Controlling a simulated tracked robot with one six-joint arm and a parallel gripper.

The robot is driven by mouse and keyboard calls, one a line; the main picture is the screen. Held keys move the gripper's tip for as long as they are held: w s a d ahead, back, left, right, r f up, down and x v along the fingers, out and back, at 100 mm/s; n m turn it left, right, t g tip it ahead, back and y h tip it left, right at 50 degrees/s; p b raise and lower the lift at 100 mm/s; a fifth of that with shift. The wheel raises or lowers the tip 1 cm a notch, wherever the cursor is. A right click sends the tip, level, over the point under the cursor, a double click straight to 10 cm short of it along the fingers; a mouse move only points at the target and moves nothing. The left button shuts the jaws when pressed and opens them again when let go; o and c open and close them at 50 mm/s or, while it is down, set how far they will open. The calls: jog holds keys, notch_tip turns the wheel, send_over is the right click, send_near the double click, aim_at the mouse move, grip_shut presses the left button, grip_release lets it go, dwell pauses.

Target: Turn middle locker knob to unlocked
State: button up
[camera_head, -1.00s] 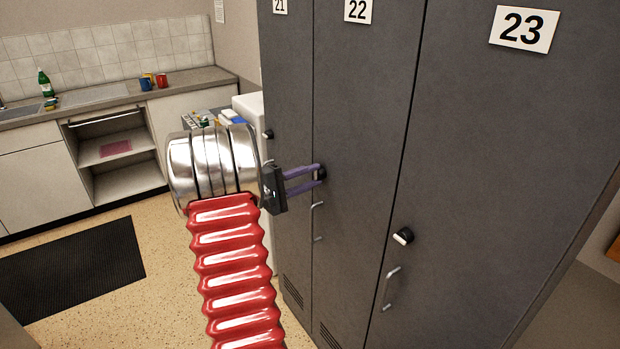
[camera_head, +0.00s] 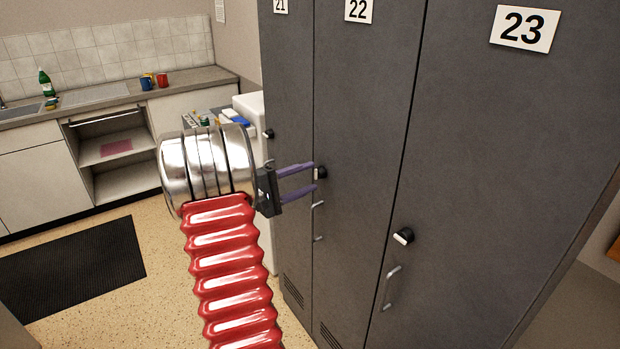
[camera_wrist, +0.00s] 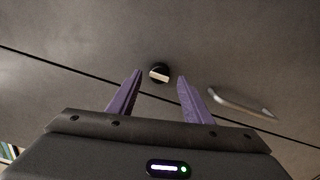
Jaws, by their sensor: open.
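The middle locker (camera_head: 366,120), number 22, is dark grey and shut. Its knob (camera_head: 321,173) is black with a pale bar, at the door's left edge. In the wrist view the knob (camera_wrist: 159,73) lies just beyond the fingertips, between their lines, with its pale bar nearly level across the picture and slightly tilted. My gripper (camera_head: 315,176) has two purple fingers, spread open and empty; in the wrist view the gripper (camera_wrist: 160,78) points at the door. The fingers appear apart from the knob. The locker's metal handle (camera_head: 318,221) is below the knob; the handle (camera_wrist: 241,102) is right of the fingers in the wrist view.
Locker 23 (camera_head: 500,130) stands to the right with its own knob (camera_head: 403,236) and handle (camera_head: 391,287). Locker 21 (camera_head: 288,110) is to the left with a knob (camera_head: 269,134). A kitchen counter (camera_head: 150,98) runs behind. A black mat (camera_head: 75,262) lies on the floor.

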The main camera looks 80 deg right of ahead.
jog(key=v, duration=1.2)
jog(key=shift+d+f, duration=0.1)
jog(key=s+a+f+n+t+y, duration=0.1)
jog(key=s+a+f+y, duration=0.3)
jog(key=f, duration=0.4)
jog(key=w+a+f+t+y, duration=0.2)
jog(key=w+a+t+y, duration=0.15)
jog(key=a, duration=0.95)
jog(key=w+a+r+n+t+y, duration=0.1)
jog(key=w+a+t, duration=0.15)
jog(key=a, duration=0.55)
jog(key=w+a+r+t+y, duration=0.1)
jog(key=w+a+r+t, duration=0.15)
jog(key=a, duration=0.45)
jog(key=w+a+r+n+t+y, duration=0.1)
jog(key=w+a+t+y, duration=0.15)
jog(key=a, duration=0.55)
jog(key=a+r+n+t, duration=0.1)
jog(key=a+r+t, duration=0.1)
jog(key=a+r, duration=0.2)
jog(key=s+a+r+n+t+y, duration=0.1)
jog(key=a+r+t, duration=0.2)
jog(key=a, duration=0.7)
jog(key=shift+r+n+y, duration=0.3)
jog(key=shift+r+n, duration=0.1)
jog(key=shift+r, duration=0.2)
